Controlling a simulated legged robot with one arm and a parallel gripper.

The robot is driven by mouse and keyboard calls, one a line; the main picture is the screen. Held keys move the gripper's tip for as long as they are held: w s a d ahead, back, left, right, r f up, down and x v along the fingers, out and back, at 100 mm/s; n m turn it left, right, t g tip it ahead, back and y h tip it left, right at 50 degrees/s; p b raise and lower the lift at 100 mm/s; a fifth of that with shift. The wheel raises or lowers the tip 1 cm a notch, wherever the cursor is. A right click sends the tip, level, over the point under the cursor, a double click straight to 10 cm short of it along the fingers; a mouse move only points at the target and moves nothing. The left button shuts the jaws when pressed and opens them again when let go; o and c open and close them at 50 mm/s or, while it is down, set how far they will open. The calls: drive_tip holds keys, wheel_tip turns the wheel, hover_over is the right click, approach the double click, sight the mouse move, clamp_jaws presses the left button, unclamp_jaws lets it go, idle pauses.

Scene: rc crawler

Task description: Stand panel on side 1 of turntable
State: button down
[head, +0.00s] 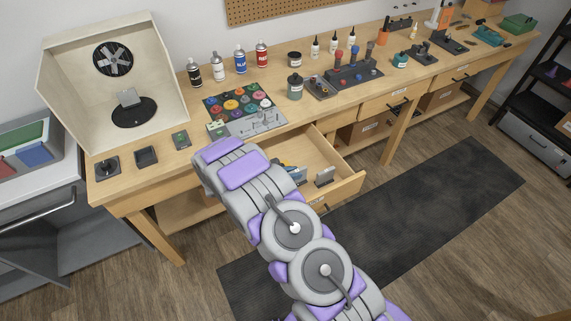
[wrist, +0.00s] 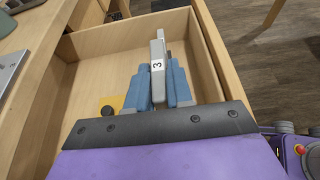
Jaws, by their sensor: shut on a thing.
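My gripper (wrist: 158,88) has blue fingers and is shut on a grey panel (wrist: 158,50) with a white label reading 3. The panel is upright between the fingers, inside the open drawer. In the head view my arm hides most of the gripper. The black turntable (head: 140,117) sits in the pale booth at the far left, well away from my gripper. No side number on the turntable is readable.
The open wooden drawer (head: 345,190) surrounds the gripper; another grey piece (head: 325,176) stands in it. A colourful paint tray (head: 240,108) lies on the bench above. Spray cans (head: 217,64) stand behind. Small dark holders (head: 146,156) sit before the booth (head: 60,75).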

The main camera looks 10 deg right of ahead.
drive_tip(key=r+p, duration=0.1)
drive_tip(key=r, duration=0.5)
drive_tip(key=r+p, duration=0.1)
drive_tip(key=r, duration=0.2)
drive_tip(key=shift+a+p, duration=0.35)
drive_tip(key=w+r+n+t+y+b, duration=0.1)
drive_tip(key=w+r+n+t+y, duration=0.2)
drive_tip(key=r, duration=0.4)
drive_tip(key=w+r+n+t+b, duration=0.1)
drive_tip(key=w+r+n+t, duration=0.2)
drive_tip(key=w+r, duration=0.3)
drive_tip(key=s+r+n+t+y+b, duration=0.2)
drive_tip(key=s+r+n+y, duration=0.3)
drive_tip(key=r, duration=0.6)
drive_tip(key=shift+s+d+t+y, duration=0.3)
drive_tip(key=shift+s+d+y, duration=0.1)
drive_tip(key=shift+s, duration=0.45)
drive_tip(key=shift+a, duration=0.15)
